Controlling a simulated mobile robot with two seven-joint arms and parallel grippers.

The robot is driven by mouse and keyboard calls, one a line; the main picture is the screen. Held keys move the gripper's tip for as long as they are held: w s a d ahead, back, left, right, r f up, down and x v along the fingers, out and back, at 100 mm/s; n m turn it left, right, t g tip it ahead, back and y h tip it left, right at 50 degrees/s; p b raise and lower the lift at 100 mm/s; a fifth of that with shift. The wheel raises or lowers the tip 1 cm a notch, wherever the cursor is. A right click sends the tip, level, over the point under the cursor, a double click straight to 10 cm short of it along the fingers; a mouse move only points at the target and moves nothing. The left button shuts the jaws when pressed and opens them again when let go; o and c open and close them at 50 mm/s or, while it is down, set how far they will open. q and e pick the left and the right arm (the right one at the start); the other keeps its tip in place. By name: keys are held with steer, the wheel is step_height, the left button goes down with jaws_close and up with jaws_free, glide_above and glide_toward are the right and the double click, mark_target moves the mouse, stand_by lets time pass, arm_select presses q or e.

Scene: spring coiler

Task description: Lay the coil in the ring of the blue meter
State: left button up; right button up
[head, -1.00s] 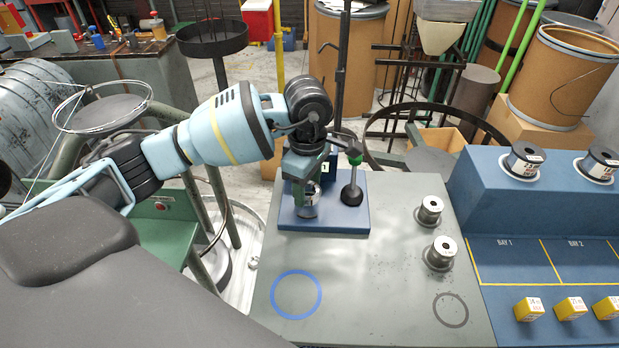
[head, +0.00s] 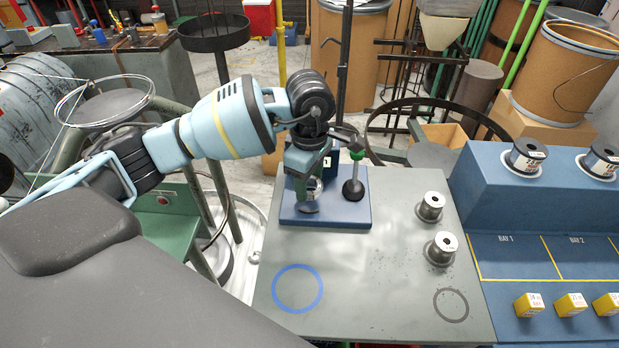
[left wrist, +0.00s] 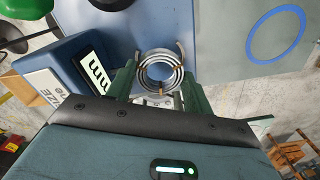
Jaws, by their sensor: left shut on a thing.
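My left gripper (left wrist: 160,82) is shut on the coil (left wrist: 160,69), a silver spiral with small orange-brown bands, between its green fingers. In the head view, my left gripper (head: 310,182) is low over the base of the blue meter (head: 346,216), beside its upright body. The meter's blue housing and display also show in the left wrist view (left wrist: 62,84). Curved grey metal shows around the coil's far side. The fingers and coil hide much of the meter's ring, so I cannot tell if the coil rests in it. My right gripper is not in view.
A black-based post with a green knob (head: 354,188) stands on the meter's base, close right of my gripper. Two metal spools (head: 440,248) stand on the grey table (head: 375,290). A blue circle (head: 297,288) and a dark circle mark its front, otherwise clear.

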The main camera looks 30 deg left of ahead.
arm_select(q)
steer(key=shift+f, duration=0.1)
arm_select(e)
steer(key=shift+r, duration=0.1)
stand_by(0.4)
arm_select(q)
steer(key=shift+f, duration=0.65)
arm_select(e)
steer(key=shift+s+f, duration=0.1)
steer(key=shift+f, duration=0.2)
arm_select(q)
steer(key=shift+f+b, duration=0.6)
steer(key=shift+f, duration=0.3)
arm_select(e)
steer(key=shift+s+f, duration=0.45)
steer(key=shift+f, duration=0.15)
arm_select(q)
steer(key=o, duration=1.2)
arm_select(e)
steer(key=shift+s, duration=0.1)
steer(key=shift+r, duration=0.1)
arm_select(q)
step_height(320, 180, up, 7)
steer(key=shift+r, duration=0.5)
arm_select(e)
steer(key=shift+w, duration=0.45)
